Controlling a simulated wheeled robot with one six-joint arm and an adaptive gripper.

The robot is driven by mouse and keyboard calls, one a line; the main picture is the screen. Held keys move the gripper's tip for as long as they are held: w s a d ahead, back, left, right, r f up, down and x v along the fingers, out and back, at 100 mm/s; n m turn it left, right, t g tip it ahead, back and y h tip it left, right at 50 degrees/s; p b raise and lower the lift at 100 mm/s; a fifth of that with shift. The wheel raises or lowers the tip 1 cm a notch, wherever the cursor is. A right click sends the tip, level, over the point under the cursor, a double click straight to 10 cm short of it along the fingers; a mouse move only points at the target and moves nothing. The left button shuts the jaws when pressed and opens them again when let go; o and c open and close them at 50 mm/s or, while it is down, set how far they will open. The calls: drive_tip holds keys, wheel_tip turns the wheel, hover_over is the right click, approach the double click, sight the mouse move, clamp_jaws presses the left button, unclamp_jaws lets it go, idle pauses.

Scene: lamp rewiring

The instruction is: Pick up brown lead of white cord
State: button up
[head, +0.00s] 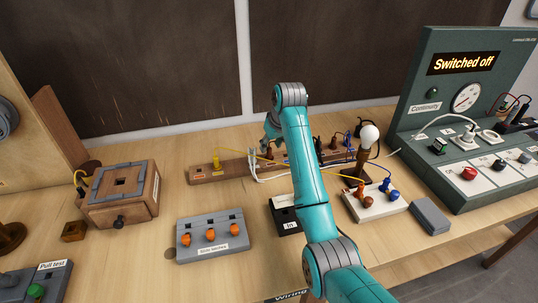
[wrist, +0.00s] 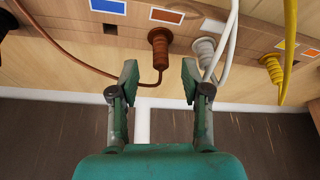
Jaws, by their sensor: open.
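My gripper (wrist: 159,78) is open and empty in the wrist view, with a finger on each side. A brown plug (wrist: 160,42) with a brown cord stands on the wooden rail, just beyond the fingertips and roughly centred between them. Its cord runs off to the left. White cords (wrist: 228,42) pass by the right finger, close to a grey-white plug (wrist: 204,48). In the head view my gripper (head: 271,134) is over the rail (head: 200,174), and the white cord (head: 253,166) hangs at the rail's front. I cannot tell which cord the brown lead joins.
A yellow plug (wrist: 272,66) stands farther right in the wrist view. In the head view, a bulb (head: 369,135) on a post, a grey switch box (head: 213,236) and a green test panel (head: 460,130) surround the rail. A dark wall panel is close behind.

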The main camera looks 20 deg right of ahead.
sight(270, 149)
drive_tip(key=shift+x, duration=1.9)
drive_tip(key=shift+s, duration=0.15)
clamp_jaws()
